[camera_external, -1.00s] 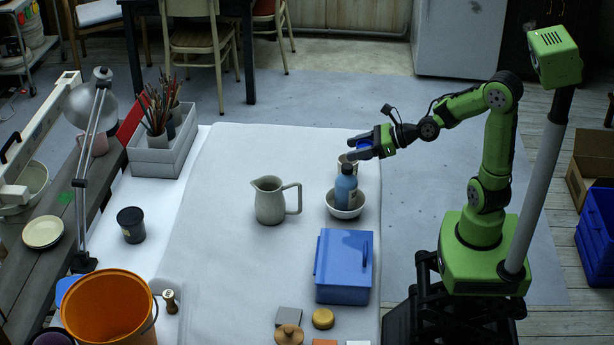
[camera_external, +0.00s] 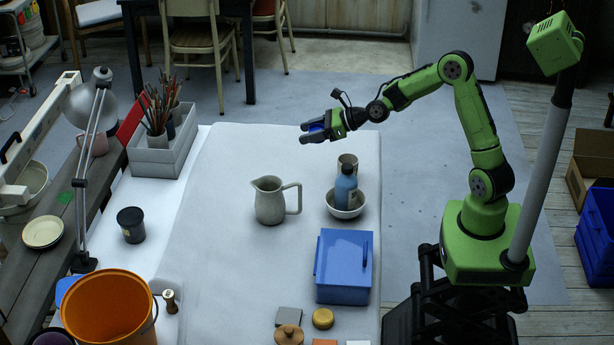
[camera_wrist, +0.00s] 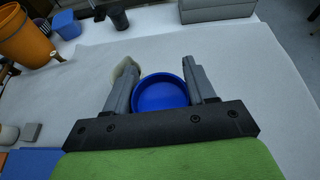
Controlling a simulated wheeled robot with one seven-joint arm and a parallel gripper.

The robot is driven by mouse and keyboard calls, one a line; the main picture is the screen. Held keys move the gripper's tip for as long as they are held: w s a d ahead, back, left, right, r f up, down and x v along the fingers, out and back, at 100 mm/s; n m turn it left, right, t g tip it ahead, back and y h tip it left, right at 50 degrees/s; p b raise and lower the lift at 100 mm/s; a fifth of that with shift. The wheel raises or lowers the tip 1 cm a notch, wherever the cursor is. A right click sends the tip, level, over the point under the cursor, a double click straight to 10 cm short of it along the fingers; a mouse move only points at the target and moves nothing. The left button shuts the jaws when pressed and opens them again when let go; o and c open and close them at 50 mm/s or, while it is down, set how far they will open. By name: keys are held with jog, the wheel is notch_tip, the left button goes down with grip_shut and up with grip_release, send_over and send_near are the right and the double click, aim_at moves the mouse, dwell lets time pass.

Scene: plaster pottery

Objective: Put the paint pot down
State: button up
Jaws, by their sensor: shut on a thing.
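The paint pot is a small round blue pot (camera_wrist: 160,94), seen from above in the wrist view with its open rim facing the camera. My gripper (camera_external: 312,132) is shut on it, one finger on each side. In the external view the blue pot (camera_external: 317,127) shows only partly between the fingers. My gripper holds it in the air above the far part of the white table (camera_external: 235,160). The table surface below it looks clear.
A grey jug (camera_external: 270,202) stands nearer on the table. A blue box (camera_external: 343,267) sits in front. A grey tray (camera_external: 165,160) with brushes stands left.

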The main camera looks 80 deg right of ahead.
jog(key=w+d+f+p, duration=0.2)
jog(key=w+d+f, duration=0.15)
jog(key=w, duration=0.25)
jog(key=m+h+p, duration=0.3)
jog(key=h, duration=0.1)
send_over(279, 171)
jog(key=a, duration=0.3)
notch_tip(279, 171, down, 8)
jog(key=f, duration=0.1)
jog(key=f+b, duration=0.1)
jog(key=f, duration=0.3)
jog(key=f+b, duration=0.2)
jog(key=f, duration=0.3)
jog(key=shift+s+f, duration=0.2)
jog(key=shift+f, duration=0.1)
jog(key=shift+f, duration=0.1)
jog(key=shift+f, duration=0.15)
jog(key=o, duration=1)
jog(key=shift+o, duration=0.2)
jog(key=shift+r, duration=0.35)
jog(key=p+v, duration=0.2)
jog(key=v, duration=0.5)
jog(key=shift+s+r, duration=0.15)
jog(key=shift+s, duration=0.05)
